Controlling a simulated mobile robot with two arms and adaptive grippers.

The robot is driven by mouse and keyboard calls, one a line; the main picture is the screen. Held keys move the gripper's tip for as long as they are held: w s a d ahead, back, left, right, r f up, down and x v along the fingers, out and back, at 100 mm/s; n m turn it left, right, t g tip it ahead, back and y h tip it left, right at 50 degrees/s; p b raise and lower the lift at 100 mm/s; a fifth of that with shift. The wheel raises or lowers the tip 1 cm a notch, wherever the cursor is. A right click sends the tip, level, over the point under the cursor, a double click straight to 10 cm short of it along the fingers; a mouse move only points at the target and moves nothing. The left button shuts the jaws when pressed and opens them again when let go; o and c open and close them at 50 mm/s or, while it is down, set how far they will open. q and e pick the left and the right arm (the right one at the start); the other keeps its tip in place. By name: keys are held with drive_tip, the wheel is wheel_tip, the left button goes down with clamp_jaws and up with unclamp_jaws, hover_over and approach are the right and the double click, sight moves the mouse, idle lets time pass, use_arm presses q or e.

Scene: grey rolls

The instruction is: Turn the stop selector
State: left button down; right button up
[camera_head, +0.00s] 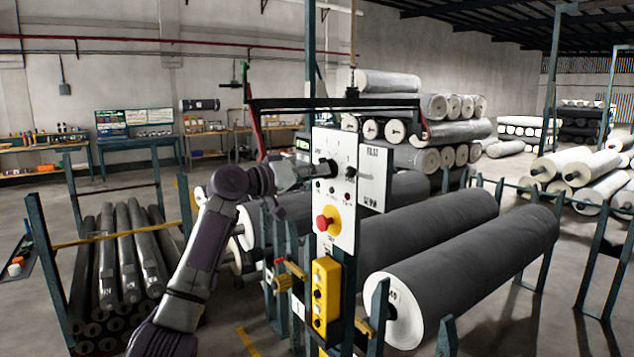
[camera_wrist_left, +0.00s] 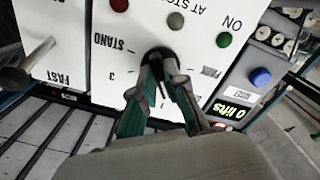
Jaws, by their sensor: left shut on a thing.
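A white control panel (camera_head: 345,235) stands upright on a post at the centre of the head view. My left gripper (camera_head: 325,170) reaches it from the left, at its upper part. In the left wrist view my gripper (camera_wrist_left: 165,92) is shut on a dark round selector knob (camera_wrist_left: 158,54). The fingers hide much of the knob, and its pointer direction is hard to tell. Around the knob the panel face (camera_wrist_left: 105,70) carries printed marks, including "STAND" and "3". My right gripper is not in view.
A red mushroom button (camera_head: 323,222) on a yellow plate sits below my gripper. A yellow button box (camera_head: 326,292) hangs lower. Large grey rolls (camera_head: 470,255) lie right of the panel. A green-lit display (camera_wrist_left: 230,111) and blue button (camera_wrist_left: 260,77) are beside the knob.

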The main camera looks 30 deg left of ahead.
use_arm(q)
drive_tip(key=m+b, duration=0.3)
drive_tip(key=m, duration=0.7)
drive_tip(key=shift+f+b, duration=0.1)
drive_tip(key=shift+b, duration=0.25)
drive_tip(key=shift+m, duration=0.5)
drive_tip(key=c, duration=1.2)
unclamp_jaws()
drive_tip(key=shift+a, duration=0.1)
drive_tip(key=v, duration=1.2)
